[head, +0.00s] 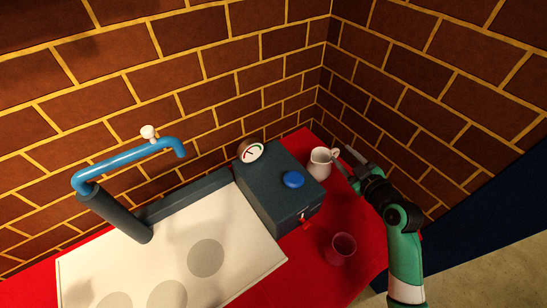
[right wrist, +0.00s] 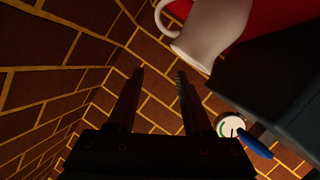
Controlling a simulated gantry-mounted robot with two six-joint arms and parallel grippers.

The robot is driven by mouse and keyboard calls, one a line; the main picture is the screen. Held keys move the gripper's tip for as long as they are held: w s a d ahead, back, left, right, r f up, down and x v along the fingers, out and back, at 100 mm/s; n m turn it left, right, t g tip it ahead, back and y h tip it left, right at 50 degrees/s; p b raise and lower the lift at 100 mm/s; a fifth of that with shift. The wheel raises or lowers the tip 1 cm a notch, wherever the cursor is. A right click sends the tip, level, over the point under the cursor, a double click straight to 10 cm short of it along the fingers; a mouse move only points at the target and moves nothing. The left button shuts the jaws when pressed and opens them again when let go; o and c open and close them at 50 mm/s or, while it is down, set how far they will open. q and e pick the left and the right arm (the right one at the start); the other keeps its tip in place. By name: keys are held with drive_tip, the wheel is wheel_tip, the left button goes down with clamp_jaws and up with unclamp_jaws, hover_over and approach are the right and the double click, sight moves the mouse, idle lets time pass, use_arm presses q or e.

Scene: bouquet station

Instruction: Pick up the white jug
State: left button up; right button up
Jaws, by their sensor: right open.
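The white jug (head: 320,162) stands upright on the red table top, between the grey box and the brick wall at the back right. Its handle is on its right side, toward my right gripper. My right gripper (head: 344,164) is open, with its fingers close to the handle in the head view. In the right wrist view the jug (right wrist: 205,35) shows at the top, to the right of the open fingers (right wrist: 158,80), and nothing is between them. I cannot tell whether a finger touches the handle. My left gripper is in neither view.
A grey box (head: 268,200) with a blue knob (head: 293,180) and a dial (head: 252,152) stands just left of the jug. A dark red cup (head: 341,248) stands in front. A blue tap (head: 125,160) rises over a white board (head: 240,250) at left. Brick walls close in behind.

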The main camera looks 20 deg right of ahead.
sight(338, 152)
drive_tip(key=s+d+f+m+g, duration=0.1)
drive_tip(key=s+d+f, duration=0.2)
drive_tip(key=d+f, duration=0.15)
drive_tip(key=shift+h, duration=0.4)
drive_tip(key=b+x, duration=0.2)
drive_tip(key=x, duration=0.1)
drive_tip(key=b+x, duration=0.2)
drive_tip(key=x, duration=0.2)
drive_tip(key=a+b+x, duration=0.1)
drive_tip(key=b+x, duration=0.2)
drive_tip(key=x, duration=0.1)
drive_tip(key=shift+w, duration=0.1)
drive_tip(key=shift+w+d, duration=0.1)
drive_tip(key=shift+w, duration=0.4)
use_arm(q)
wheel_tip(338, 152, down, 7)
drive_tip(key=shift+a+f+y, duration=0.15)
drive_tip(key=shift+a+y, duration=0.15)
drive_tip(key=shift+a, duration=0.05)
use_arm(e)
drive_tip(key=shift+r, duration=0.1)
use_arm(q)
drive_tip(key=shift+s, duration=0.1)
use_arm(e)
clamp_jaws()
